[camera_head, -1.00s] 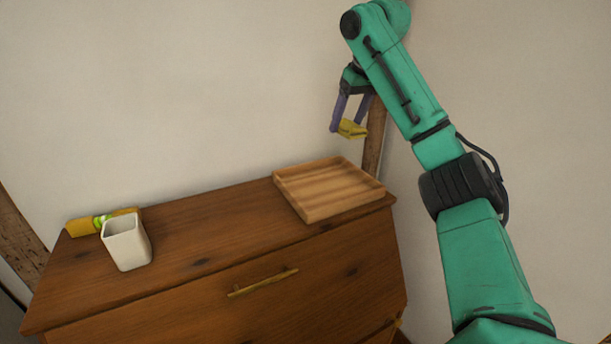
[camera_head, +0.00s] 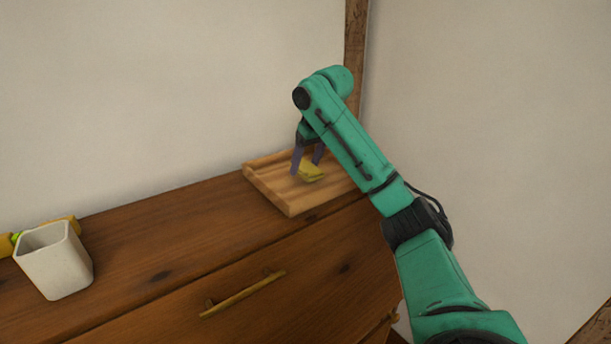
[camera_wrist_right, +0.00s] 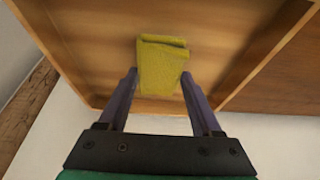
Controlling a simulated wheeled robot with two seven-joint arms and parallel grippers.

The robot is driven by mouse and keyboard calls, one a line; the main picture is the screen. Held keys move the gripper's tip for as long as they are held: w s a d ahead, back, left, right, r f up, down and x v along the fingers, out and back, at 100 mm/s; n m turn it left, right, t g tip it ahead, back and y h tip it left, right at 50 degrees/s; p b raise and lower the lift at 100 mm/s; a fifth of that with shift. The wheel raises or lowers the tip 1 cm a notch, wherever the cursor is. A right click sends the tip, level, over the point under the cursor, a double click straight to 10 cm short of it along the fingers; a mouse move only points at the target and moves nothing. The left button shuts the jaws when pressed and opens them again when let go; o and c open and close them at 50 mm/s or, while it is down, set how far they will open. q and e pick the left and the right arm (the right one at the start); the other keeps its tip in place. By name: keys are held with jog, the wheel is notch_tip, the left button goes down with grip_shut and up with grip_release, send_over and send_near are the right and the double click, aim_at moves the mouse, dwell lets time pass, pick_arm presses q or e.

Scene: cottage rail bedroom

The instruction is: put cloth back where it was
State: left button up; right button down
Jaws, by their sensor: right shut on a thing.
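The cloth is a small yellow folded piece (camera_head: 311,172), seen over the wooden tray in the head view. In the right wrist view the cloth (camera_wrist_right: 161,66) sits between the fingertips, over the tray floor. My right gripper (camera_head: 306,172) is shut on the cloth. I cannot tell whether the cloth touches the tray floor. The light wooden tray (camera_head: 271,190) with low walls stands at the right end of the dresser top; its wall also shows in the right wrist view (camera_wrist_right: 262,52). My left gripper is not in view.
The brown wooden dresser (camera_head: 170,235) has a brass drawer handle (camera_head: 243,294). A white cup (camera_head: 55,262) stands at the left, with a yellow and green item (camera_head: 12,242) behind it. The dresser top between cup and tray is clear. Walls are close behind and right.

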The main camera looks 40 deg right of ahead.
jog(key=shift+s+f, duration=0.15)
jog(key=shift+f, duration=0.6)
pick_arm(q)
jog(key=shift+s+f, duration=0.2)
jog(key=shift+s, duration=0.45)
pick_arm(e)
jog(key=shift+c, duration=0.3)
grip_release()
jog(key=v, duration=0.4)
jog(key=shift+w, duration=0.3)
pick_arm(q)
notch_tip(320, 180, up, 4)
jog(key=p, duration=0.4)
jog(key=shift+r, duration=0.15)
pick_arm(e)
jog(key=v, duration=0.8)
jog(key=shift+s, duration=0.15)
